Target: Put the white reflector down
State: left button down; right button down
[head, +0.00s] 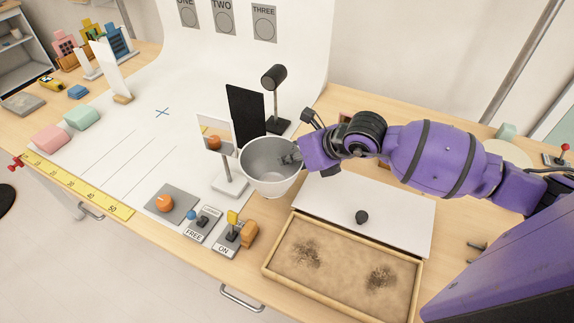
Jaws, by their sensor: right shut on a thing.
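My right gripper (290,157) reaches in from the right and is shut at the rim of a white, open-topped, bucket-shaped thing (267,180). Its fingertips show against the grey inside wall. Whether this bucket touches the table is hard to tell. An upright white panel (110,72) on a small wooden foot stands at the far left, away from the gripper; it looks like a flat reflector. No white panel shows in my gripper. My left gripper is not in view.
A framed mirror-like panel on a white stand (229,183), a black panel (246,113) and a black lamp (274,88) crowd the bucket. A sand tray (340,270) and white board (405,222) lie to the right. The lined white sheet (130,150) has free room.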

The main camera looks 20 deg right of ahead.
jog(key=shift+w+d+f, duration=0.1)
jog(key=shift+w+f, duration=0.3)
jog(key=shift+f, duration=0.55)
jog(key=shift+w+d+f, duration=0.15)
jog(key=shift+w+f, duration=0.2)
jog(key=shift+f, duration=0.55)
jog(key=shift+w+d+f, duration=0.1)
jog(key=shift+w+f, duration=0.3)
jog(key=shift+f, duration=0.55)
jog(key=c, duration=1.8)
grip_release()
jog(key=shift+s, duration=0.1)
jog(key=p+v, duration=0.1)
jog(key=v, duration=1.1)
jog(key=shift+f, duration=0.1)
